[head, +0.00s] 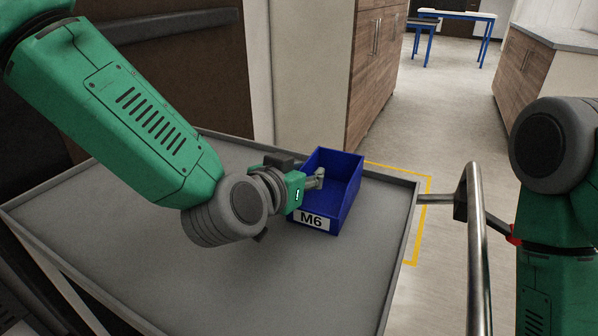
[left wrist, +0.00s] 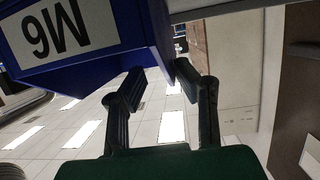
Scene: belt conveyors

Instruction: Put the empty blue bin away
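The blue bin (head: 341,205) stands upright on the grey cart top, near its right end. A white label reading M6 (head: 311,221) is on its near face, and the part of its inside that shows is empty. My left gripper (head: 314,181) is at the bin's left wall, with a fingertip over the rim. In the left wrist view the bin (left wrist: 100,62) fills the upper left. The two fingers (left wrist: 160,82) are apart there, with the bin's edge reaching between their tips; contact is unclear. My right arm shows at the right, but its gripper does not.
The grey cart (head: 130,245) has a raised rim and is otherwise bare. A metal handle bar (head: 476,270) stands at its right end. Wooden cabinets (head: 374,70) stand behind it. Yellow lines mark the floor (head: 440,140), which is clear toward the blue-legged table (head: 455,16).

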